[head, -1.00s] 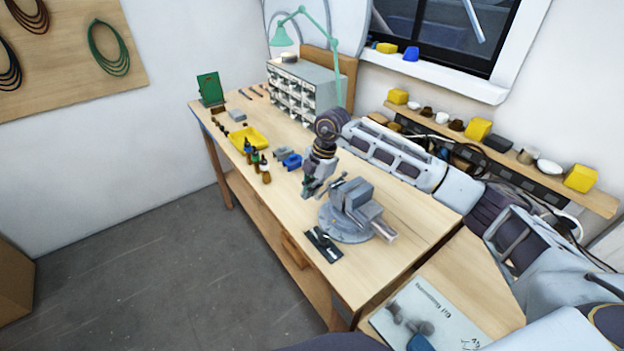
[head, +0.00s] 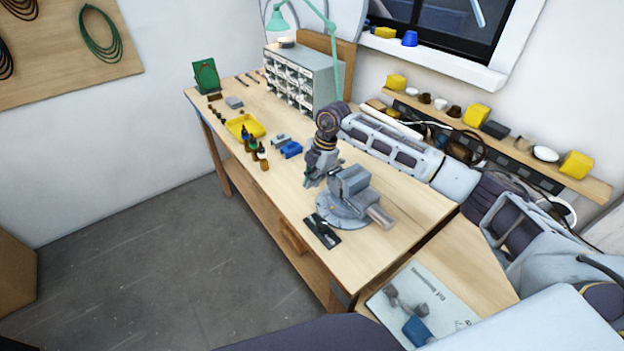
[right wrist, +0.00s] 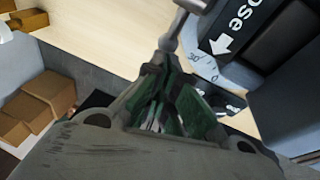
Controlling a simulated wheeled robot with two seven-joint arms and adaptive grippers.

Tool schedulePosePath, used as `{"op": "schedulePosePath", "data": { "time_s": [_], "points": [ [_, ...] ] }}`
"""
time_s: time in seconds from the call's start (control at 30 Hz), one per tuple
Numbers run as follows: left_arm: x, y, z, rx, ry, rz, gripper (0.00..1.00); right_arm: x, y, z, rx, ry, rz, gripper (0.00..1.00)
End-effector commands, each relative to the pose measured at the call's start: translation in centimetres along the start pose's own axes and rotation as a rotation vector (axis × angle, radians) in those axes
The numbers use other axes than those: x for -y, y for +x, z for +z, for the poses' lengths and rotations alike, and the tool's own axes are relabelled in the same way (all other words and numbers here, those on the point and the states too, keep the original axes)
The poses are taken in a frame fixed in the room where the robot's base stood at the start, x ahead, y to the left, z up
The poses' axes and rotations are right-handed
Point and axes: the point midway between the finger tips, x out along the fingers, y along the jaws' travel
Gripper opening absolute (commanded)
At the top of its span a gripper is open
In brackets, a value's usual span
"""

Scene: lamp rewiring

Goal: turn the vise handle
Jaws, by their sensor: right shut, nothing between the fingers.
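The grey vise (head: 350,182) stands on its round base on the workbench (head: 410,215), near the front edge. My right gripper (head: 311,181) is at the vise's left side, low over the bench, pointing down. Its green-padded fingers (right wrist: 160,85) are shut with nothing between them. In the right wrist view the vise handle (right wrist: 174,32), a thin metal rod with a knobbed end, lies right at the fingertips. I cannot tell whether they touch. In the head view the gripper mostly hides the handle. My left gripper is not in view.
A black label plate (head: 322,232) with white writing and an arrow lies in front of the vise. Blue and grey parts, dark bottles (head: 262,160) and a yellow tray (head: 243,127) stand farther along the bench. A drawer cabinet (head: 300,80) is behind them.

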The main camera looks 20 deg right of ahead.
Motion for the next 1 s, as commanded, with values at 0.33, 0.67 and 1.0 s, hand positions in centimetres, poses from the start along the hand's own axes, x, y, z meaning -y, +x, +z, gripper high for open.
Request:
{"op": "schedulePosePath", "data": {
  "time_s": [0.33,0.67,1.0],
  "points": [
    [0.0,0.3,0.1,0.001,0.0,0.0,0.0,0.1,0.4,0.0,0.0,0.0,0.0,0.0],
    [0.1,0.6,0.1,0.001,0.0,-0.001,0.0,0.1,1.0,0.0,-0.001,0.0,0.0,0.0],
    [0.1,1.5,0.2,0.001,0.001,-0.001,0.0,0.3,2.3,0.0,0.016,-0.005,-0.002,0.0]
  ]
}}
